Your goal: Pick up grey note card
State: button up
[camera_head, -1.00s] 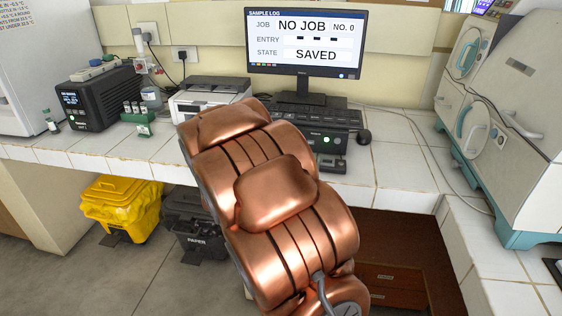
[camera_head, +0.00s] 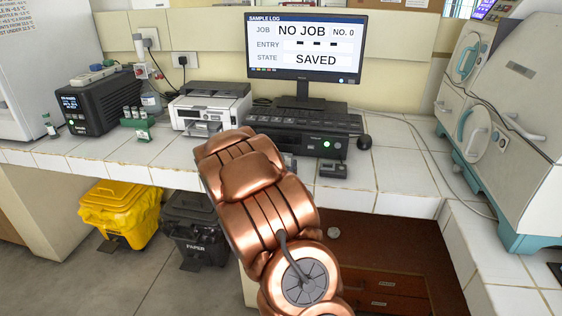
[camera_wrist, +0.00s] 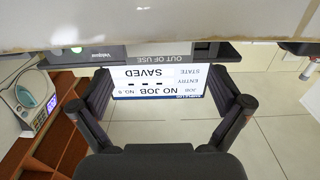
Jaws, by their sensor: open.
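In the wrist view my gripper (camera_wrist: 160,76) is open, with its two dark fingers well apart. A grey strip marked "OUT OF USE" (camera_wrist: 172,58) shows just beyond the fingertips, roughly centred between them; it looks like the grey note card, seen at a steep angle. I cannot tell whether a finger touches it. The upside-down monitor screen (camera_wrist: 158,82) shows behind, between the fingers.
The computer box (camera_head: 312,141) with a green light stands under the monitor (camera_head: 305,47). A printer (camera_head: 210,106) stands to the left, a mouse (camera_head: 365,142) to the right. White counter tiles (camera_head: 395,165) at right are clear.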

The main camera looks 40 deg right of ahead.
aim_at(281, 157)
jog(key=shift+f+p+x, duration=0.15)
jog(key=shift+p+x, duration=0.15)
jog(key=shift+x, duration=0.9)
jog(key=shift+f+p+x, duration=0.15)
jog(key=shift+p+x, duration=0.1)
jog(key=shift+x, duration=0.95)
jog(key=shift+s, duration=0.1)
jog(key=c, duration=0.9)
jog(key=shift+o, duration=0.2)
jog(key=shift+r+b, duration=0.45)
jog(key=shift+r, duration=1.2)
jog(key=s+a, duration=0.1)
jog(key=s, duration=0.1)
jog(key=s+a+b, duration=0.1)
jog(key=s+a, duration=0.3)
jog(key=shift+r, duration=0.4)
jog(key=b, duration=0.3)
jog(key=shift+s+a+f, duration=0.15)
jog(key=shift+a, duration=0.2)
